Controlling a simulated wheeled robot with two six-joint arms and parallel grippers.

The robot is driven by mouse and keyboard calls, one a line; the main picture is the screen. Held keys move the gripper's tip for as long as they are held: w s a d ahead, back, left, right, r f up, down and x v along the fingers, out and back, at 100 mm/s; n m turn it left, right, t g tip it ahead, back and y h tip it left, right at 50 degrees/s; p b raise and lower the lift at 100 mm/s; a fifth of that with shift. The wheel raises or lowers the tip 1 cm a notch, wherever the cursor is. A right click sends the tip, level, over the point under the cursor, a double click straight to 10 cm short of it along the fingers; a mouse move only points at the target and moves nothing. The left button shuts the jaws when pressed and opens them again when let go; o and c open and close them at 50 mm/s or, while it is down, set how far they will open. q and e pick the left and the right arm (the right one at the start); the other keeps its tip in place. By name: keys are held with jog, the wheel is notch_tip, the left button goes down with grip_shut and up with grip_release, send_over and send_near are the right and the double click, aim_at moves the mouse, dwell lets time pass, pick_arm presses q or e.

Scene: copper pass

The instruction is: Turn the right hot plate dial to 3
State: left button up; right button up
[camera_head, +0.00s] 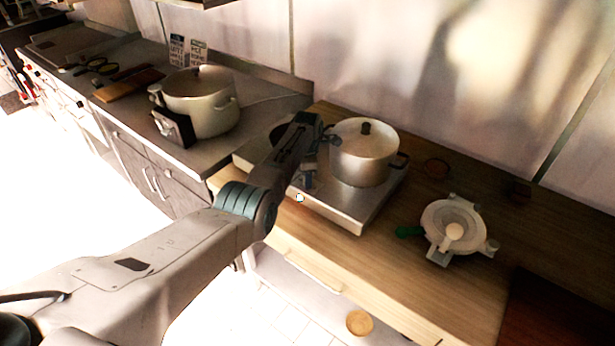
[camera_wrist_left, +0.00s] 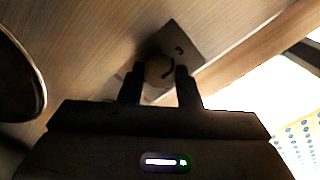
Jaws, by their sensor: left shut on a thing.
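The silver hot plate (camera_head: 345,208) stands on the wooden counter with a lidded steel pot (camera_head: 362,155) on its right part. My left gripper (camera_head: 308,180) is at the front of the hot plate, left of that pot, and partly hidden by its own arm. In the left wrist view, its two fingers (camera_wrist_left: 158,78) are shut on a small round dial (camera_wrist_left: 157,68). A dark square plate (camera_wrist_left: 186,42) with a mark like a 3 lies behind the dial. The dial's pointer and setting are too dark to read. My right gripper is not in view.
Another lidded pot (camera_head: 205,105) stands on the grey counter to the left. A white round device (camera_head: 452,228) with a green part lies right of the hot plate. A dark round rim (camera_wrist_left: 20,75) is close by at left in the wrist view.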

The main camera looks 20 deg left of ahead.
pick_arm(q)
jog(key=shift+w+r+n, duration=0.25)
jog(key=shift+r+n, duration=0.1)
jog(key=shift+n, duration=0.05)
jog(key=o, duration=0.8)
jog(key=shift+o, duration=0.8)
jog(key=shift+s+f, duration=0.15)
notch_tip(320, 180, up, 11)
jog(key=b, duration=0.3)
jog(key=shift+b, duration=0.4)
jog(key=shift+s+f, duration=0.1)
jog(key=shift+f, duration=0.1)
